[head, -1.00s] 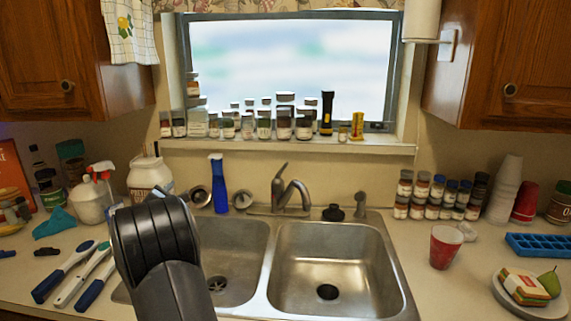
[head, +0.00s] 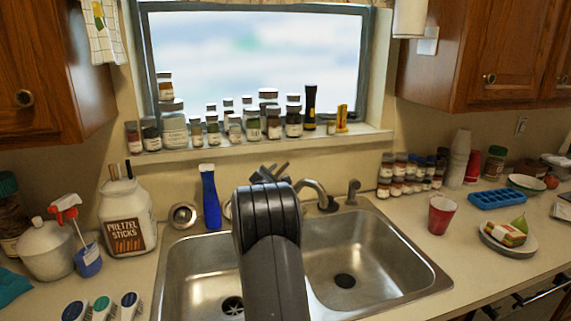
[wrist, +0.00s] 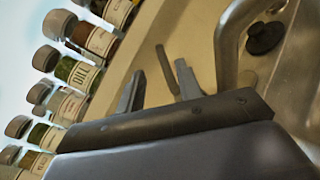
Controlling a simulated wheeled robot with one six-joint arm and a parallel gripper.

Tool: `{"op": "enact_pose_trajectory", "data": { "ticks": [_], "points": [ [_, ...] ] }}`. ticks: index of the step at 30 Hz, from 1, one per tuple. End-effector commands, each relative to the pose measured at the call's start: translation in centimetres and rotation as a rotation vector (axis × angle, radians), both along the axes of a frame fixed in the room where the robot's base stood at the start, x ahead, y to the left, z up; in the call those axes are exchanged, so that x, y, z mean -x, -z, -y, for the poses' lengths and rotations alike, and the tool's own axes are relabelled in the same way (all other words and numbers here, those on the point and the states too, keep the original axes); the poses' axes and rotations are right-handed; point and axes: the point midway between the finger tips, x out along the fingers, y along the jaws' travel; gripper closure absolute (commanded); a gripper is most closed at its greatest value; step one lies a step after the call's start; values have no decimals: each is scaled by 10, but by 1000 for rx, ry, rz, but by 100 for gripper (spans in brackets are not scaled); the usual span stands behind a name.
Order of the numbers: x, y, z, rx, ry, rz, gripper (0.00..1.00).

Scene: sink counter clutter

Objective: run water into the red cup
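The red cup (head: 441,214) stands upright on the counter right of the sink, apart from my gripper. The faucet spout (head: 313,190) curves over the sink behind my arm, and its curved metal also shows in the wrist view (wrist: 232,45). My gripper (wrist: 160,72) is open, with its two fingers apart, close beside the faucet. A thin bar that looks like the faucet lever (wrist: 164,62) shows between the fingers; I cannot tell if they touch it. In the head view my arm hides the faucet base. No water stream is visible.
The double sink (head: 345,255) lies below the window. Spice jars (head: 270,122) line the sill close to my gripper. A plate (head: 508,243) with a sandwich and pear and a blue ice tray (head: 497,199) are at right.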

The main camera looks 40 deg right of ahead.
Motion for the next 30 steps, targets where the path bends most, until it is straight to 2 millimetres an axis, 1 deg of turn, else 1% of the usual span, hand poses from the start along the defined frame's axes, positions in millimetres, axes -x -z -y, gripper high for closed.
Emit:
{"op": "enact_pose_trajectory", "data": {
  "ticks": [1, 6, 12, 18, 27, 30],
  "points": [
    [-4, -3, 9, 0, 2, 0, 66],
    [-16, -3, 35, -1, 1, 0, 66],
    [-27, -2, 55, 0, 0, 0, 66],
    [-31, -1, 65, 0, 0, -1, 66],
    [-32, 0, 66, 1, -1, 0, 66],
    [-32, 0, 66, 1, -1, 0, 73]
  ]
}}
